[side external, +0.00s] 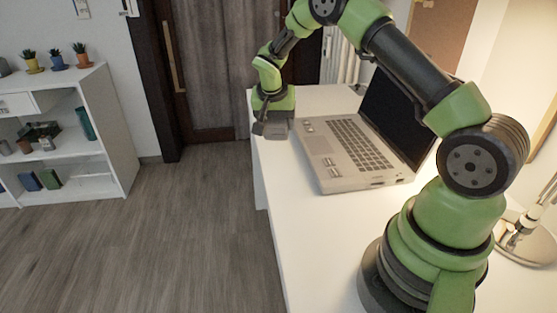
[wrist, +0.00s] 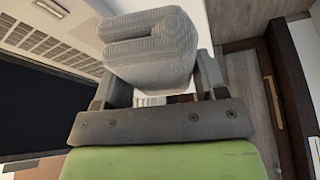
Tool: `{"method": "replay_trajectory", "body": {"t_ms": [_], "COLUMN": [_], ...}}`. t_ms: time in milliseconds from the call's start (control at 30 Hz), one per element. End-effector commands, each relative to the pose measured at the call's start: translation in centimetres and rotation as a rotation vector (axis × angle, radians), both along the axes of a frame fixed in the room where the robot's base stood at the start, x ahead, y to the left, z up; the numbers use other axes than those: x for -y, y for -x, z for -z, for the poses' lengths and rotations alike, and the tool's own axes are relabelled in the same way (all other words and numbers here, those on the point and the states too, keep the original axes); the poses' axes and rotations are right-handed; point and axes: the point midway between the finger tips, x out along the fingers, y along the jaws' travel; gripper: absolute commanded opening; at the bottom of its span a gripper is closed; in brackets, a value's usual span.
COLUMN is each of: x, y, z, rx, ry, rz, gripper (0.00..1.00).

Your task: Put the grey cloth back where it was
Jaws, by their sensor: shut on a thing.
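The grey cloth (wrist: 150,48) is a folded, ribbed bundle in the wrist view. It sits between the two fingers of my gripper (wrist: 157,82), which is shut on it. In the side view my gripper (side external: 271,131) points down at the desk's left edge, just left of the laptop's far corner. I cannot clearly tell the cloth from the dark fingers there, nor whether it touches the desk.
An open laptop (side external: 347,148) stands on the white desk (side external: 300,225), close to the right of my gripper. Bare desk lies beyond the laptop and in front of it. A lamp (side external: 525,235) stands at right. A shelf (side external: 95,95) with small plants is across the floor.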

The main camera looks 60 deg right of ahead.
Motion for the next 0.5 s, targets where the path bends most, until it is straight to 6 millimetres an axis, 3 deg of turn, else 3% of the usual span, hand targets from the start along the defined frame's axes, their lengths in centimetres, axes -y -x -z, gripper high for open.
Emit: {"method": "replay_trajectory", "body": {"t_ms": [167, 400, 500], "x": [1.7, 1.8, 1.8], "y": [-0.8, -0.8, -0.8], "z": [0.7, 4.9, 5.9], "rx": [0.06, 0.063, 0.064], "ry": [-0.003, -0.004, -0.002], "rz": [0.101, 0.109, 0.109], "gripper": [0.47, 0.47, 0.47]}}
